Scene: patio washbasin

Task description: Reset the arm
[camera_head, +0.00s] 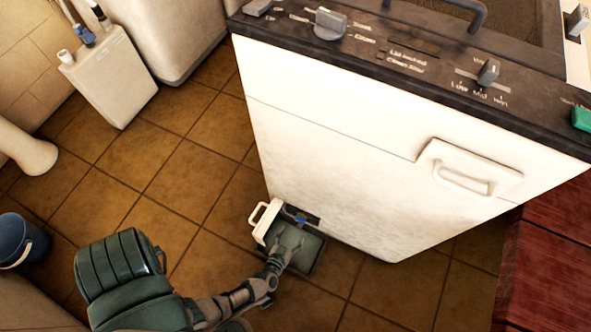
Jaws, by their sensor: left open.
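My left arm comes in from the lower left, and its gripper (290,238) is over a small grey-green box (316,259) at the foot of the white washing machine (330,150). The gripper is open; its fingertips are small and partly blend with the box, so I cannot tell whether they touch it. A white panel with a handle (265,221) stands at the left side of the box. A small blue part (300,219) shows just beyond the gripper. My right gripper is out of view.
The machine's dark control panel (400,60) has several knobs. A white container (108,77) stands at the upper left, a blue bucket (20,240) at the left edge. Reddish wood (550,260) is at the right. Tiled floor (180,180) left of the machine is clear.

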